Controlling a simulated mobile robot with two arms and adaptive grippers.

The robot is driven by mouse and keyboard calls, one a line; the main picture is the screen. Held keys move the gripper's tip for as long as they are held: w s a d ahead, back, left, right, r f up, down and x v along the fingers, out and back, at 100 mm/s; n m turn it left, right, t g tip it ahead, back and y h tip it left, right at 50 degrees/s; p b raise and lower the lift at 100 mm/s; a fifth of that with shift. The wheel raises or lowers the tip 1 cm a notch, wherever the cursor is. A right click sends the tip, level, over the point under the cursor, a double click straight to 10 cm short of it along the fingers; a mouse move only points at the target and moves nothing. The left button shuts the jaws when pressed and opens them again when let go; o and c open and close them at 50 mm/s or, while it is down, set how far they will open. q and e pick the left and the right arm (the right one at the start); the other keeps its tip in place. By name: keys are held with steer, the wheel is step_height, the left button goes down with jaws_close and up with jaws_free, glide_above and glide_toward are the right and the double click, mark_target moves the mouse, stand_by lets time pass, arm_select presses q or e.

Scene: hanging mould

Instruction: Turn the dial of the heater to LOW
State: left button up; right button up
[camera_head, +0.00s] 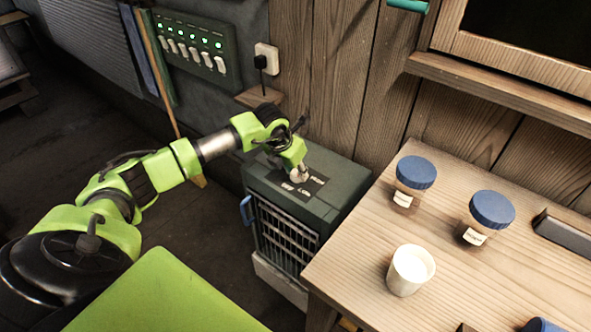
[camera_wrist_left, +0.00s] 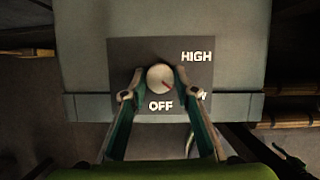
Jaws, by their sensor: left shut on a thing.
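The heater (camera_head: 335,182) is a grey-green box on the floor with a barred front. Its pale round dial (camera_wrist_left: 161,78) sits on a dark plate on the top, with the words HIGH at upper right and OFF below. A third label at right is mostly hidden behind a finger. A small red mark on the dial points to the lower right, toward that partly hidden label. My left gripper (camera_head: 299,172) comes down from above and is shut on the dial, one finger on each side; it also shows in the left wrist view (camera_wrist_left: 160,80). My right gripper is out of view.
A wooden table (camera_head: 350,245) stands right of the heater, with two blue-lidded jars (camera_head: 416,172) (camera_head: 491,210) and a white cup (camera_head: 411,270). A switch panel (camera_head: 195,45) and a plugged socket (camera_head: 267,58) are on the wall behind. Open floor lies left.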

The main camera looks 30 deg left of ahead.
arm_select(q)
steer(key=shift+d+n+y, duration=0.1)
steer(key=shift+n+y, duration=0.2)
steer(key=shift+n, duration=0.7)
steer(key=shift+s+f, duration=0.1)
steer(key=o, duration=1.1)
steer(key=shift+r, duration=0.2)
steer(key=v, duration=1.1)
steer(key=shift+d+r, duration=0.1)
steer(key=shift+r, duration=0.25)
steer(key=shift+s+f, duration=0.1)
